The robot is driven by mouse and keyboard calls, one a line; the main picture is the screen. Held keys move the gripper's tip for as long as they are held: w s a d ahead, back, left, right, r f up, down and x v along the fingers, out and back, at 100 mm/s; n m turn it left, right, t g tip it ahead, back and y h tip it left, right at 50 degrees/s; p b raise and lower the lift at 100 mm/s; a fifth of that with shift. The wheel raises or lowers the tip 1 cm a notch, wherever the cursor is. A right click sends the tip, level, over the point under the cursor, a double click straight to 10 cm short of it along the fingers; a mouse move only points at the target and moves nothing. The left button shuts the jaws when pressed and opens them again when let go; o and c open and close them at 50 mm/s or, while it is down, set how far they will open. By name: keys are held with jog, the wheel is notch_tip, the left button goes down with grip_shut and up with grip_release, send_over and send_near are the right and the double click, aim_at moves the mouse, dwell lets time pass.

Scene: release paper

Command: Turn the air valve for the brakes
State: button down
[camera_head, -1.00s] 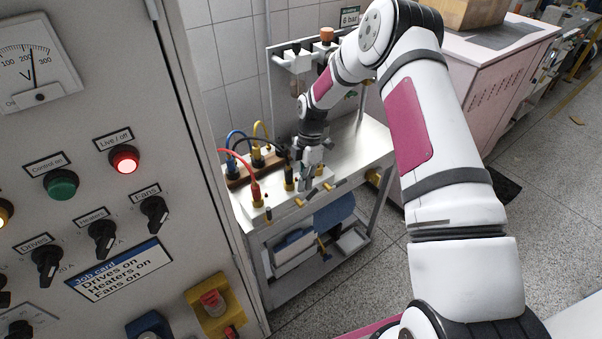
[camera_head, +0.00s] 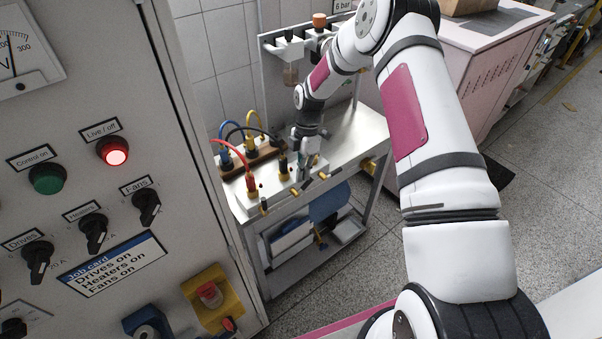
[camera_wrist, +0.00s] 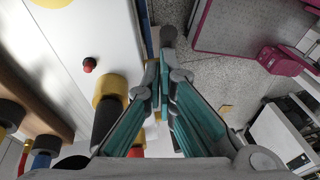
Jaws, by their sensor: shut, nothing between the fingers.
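A white block (camera_head: 262,192) with several small valve levers along its front edge sits on the steel bench. One yellow-tipped lever (camera_head: 323,176) sticks out near its right end. No readable label shows which valve serves the brakes. My gripper (camera_head: 302,170) is over the right part of the block, pointing down, shut with nothing between its fingers. In the wrist view the teal fingers (camera_wrist: 163,62) meet beside the edge of the white block (camera_wrist: 75,40). A dark grey rounded end (camera_wrist: 168,36) shows just beyond the fingertips; I cannot tell whether they touch it.
A yellow fitting with a black plug (camera_wrist: 108,95) stands close left of the fingers. Red, blue and yellow hoses (camera_head: 236,143) loop at the bench's left. The switch cabinet (camera_head: 90,140) is at left, a pink cabinet (camera_head: 480,80) at right. Floor in front is open.

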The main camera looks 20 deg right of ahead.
jog(key=shift+w+d+f+b, duration=0.1)
jog(key=shift+d+f+b, duration=0.05)
jog(key=shift+d+b, duration=0.15)
jog(key=d+f+y+b, duration=0.1)
jog(key=y+b, duration=0.1)
jog(key=b, duration=0.1)
jog(key=d+f+g+y+b, duration=0.1)
jog(key=b, duration=0.3)
jog(key=shift+w+d+f+y, duration=0.2)
jog(key=shift+w+y, duration=0.2)
jog(key=shift+r, duration=0.1)
